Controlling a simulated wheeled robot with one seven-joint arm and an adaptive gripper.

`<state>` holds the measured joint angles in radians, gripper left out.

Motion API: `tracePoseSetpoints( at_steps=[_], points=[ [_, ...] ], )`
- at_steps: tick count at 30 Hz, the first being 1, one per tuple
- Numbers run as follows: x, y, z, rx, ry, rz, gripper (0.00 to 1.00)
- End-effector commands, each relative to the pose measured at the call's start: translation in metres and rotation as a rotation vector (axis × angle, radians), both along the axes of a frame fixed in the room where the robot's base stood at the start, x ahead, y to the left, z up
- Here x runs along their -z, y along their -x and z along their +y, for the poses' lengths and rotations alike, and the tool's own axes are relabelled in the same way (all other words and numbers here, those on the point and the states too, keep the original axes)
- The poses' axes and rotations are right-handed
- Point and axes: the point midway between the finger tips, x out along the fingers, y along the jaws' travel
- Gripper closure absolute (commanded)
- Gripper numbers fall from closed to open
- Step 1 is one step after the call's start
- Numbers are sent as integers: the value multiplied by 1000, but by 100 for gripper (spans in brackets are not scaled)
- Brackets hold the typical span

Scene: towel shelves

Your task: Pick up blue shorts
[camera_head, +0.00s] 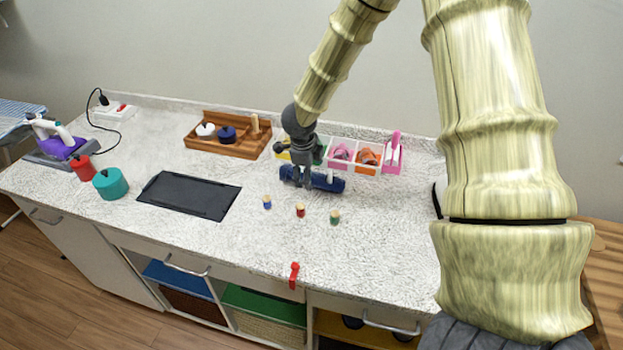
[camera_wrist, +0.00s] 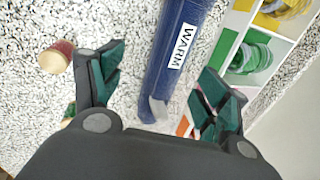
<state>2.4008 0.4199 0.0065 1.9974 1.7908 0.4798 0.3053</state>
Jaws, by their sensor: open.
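A dark blue rolled item (camera_head: 325,182) lies on the speckled white counter, just in front of the divided tray; it looks like rolled cloth, but I cannot tell that it is shorts. In the wrist view the blue roll (camera_wrist: 181,62) runs lengthwise between my fingers and carries a white "WARM" label. My gripper (camera_head: 303,178) is over the roll and hides part of it. In the wrist view my gripper (camera_wrist: 163,82) is open, with one finger on each side of the roll and visible gaps to it.
The divided tray (camera_head: 343,168) with coiled items stands close behind the roll. Several small capped pegs, including a red one (camera_head: 300,211), stand in front. A wooden rack (camera_head: 212,148), black mat (camera_head: 190,195) and teal pot (camera_head: 110,184) are left. The front right counter is clear.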

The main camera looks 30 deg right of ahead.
Motion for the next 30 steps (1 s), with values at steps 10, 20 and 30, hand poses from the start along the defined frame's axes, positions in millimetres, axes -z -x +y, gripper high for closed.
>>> tracePoseSetpoints(
  at_steps=[10,20,30],
  points=[
    [23,-11,-11,1,1,2,25],
    [44,-15,-15,1,0,0,25],
    [45,-14,-15,2,0,0,42]
  ],
)
